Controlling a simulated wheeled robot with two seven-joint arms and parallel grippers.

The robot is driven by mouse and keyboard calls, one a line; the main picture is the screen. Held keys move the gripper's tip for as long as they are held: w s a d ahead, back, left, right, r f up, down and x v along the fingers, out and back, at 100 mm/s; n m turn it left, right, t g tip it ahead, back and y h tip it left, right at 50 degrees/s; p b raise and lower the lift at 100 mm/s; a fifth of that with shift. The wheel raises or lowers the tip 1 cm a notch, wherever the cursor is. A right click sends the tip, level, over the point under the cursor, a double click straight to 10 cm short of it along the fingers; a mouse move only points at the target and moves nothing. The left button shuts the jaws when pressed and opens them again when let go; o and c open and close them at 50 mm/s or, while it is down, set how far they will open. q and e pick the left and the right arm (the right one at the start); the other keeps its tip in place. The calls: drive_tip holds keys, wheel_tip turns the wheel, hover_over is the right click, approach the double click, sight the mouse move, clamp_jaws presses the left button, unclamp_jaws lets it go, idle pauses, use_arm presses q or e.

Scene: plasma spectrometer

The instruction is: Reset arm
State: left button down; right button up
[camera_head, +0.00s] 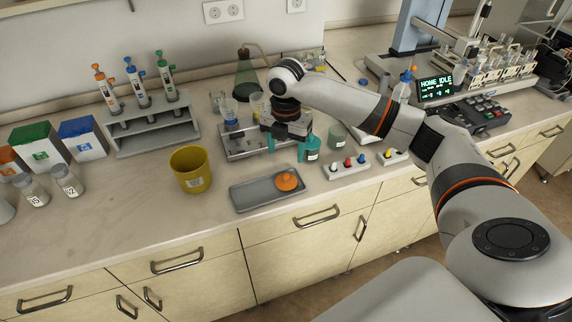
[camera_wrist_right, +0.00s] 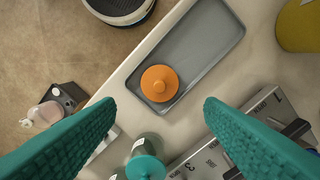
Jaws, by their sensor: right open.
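My right arm comes in from the right in the head view and reaches over the bench. Its gripper (camera_head: 290,147) is above the bench beside a metal rack (camera_head: 238,148), with teal fingers pointing down. In the right wrist view the fingers (camera_wrist_right: 158,108) are spread wide, with nothing held between them. An orange round cap (camera_head: 287,180) lies on a grey tray (camera_head: 250,197) in front of the gripper; it also shows in the wrist view (camera_wrist_right: 159,83). A teal-capped bottle (camera_wrist_right: 145,162) stands below the fingers' gap in the wrist view. My left gripper is not in view.
A yellow beaker (camera_head: 190,170) stands left of the tray. A button block (camera_head: 346,166) and a lidded jar (camera_head: 337,134) stand right of the gripper. A pipette stand (camera_head: 150,125) is at the back left.

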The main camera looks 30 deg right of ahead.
drive_tip(key=shift+r, duration=1)
